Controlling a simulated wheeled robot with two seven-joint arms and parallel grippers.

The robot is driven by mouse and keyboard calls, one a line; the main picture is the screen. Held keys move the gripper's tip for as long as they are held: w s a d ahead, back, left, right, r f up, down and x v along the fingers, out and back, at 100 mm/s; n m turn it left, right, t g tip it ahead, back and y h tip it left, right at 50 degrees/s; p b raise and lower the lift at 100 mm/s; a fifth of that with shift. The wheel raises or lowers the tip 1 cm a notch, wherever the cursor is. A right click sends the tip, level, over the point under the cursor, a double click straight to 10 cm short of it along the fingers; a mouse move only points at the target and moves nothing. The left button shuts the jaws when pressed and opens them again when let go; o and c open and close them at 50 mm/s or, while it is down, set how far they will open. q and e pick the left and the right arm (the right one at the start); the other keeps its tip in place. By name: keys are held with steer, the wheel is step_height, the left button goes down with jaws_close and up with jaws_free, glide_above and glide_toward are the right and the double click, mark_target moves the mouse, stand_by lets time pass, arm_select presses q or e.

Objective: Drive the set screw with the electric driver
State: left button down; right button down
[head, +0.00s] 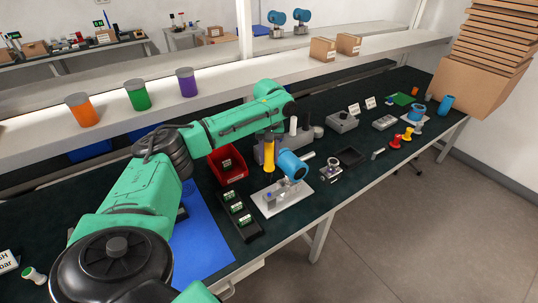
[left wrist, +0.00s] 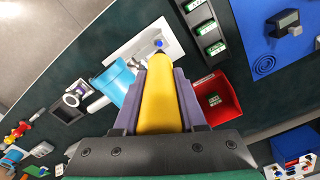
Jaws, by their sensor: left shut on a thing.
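My left gripper (head: 268,140) is shut on the yellow electric driver (head: 268,155), which hangs below it in the head view. In the left wrist view the driver (left wrist: 159,100) sits between the two purple-grey fingers and points toward the white plate (left wrist: 146,36). The blue transmitter (head: 292,165) is on the white plate (head: 298,192), beside the driver; it also shows in the left wrist view (left wrist: 115,82). I cannot make out the set screw, nor whether the driver tip touches anything. My right gripper is not in view.
A red bin (head: 233,177) and a black tray with green-marked parts (head: 222,202) stand left of the plate. A blue mat (head: 205,240) lies at the front left.

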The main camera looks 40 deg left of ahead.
mark_target(269, 168)
arm_select(q)
steer(key=shift+r+p, duration=0.2)
steer(key=shift+p, duration=0.15)
steer(key=shift+r+p, duration=0.1)
steer(key=shift+p, duration=0.4)
step_height(269, 168, down, 5)
steer(key=shift+d+r+b, duration=0.1)
steer(key=shift+r+b, duration=0.1)
steer(key=shift+b, duration=0.45)
steer(key=shift+f, duration=0.5)
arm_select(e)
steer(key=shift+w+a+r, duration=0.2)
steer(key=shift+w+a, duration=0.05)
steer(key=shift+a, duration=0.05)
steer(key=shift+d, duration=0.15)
arm_select(q)
steer(key=shift+f, duration=0.15)
steer(key=shift+f+p, duration=0.15)
steer(key=shift+p, duration=0.15)
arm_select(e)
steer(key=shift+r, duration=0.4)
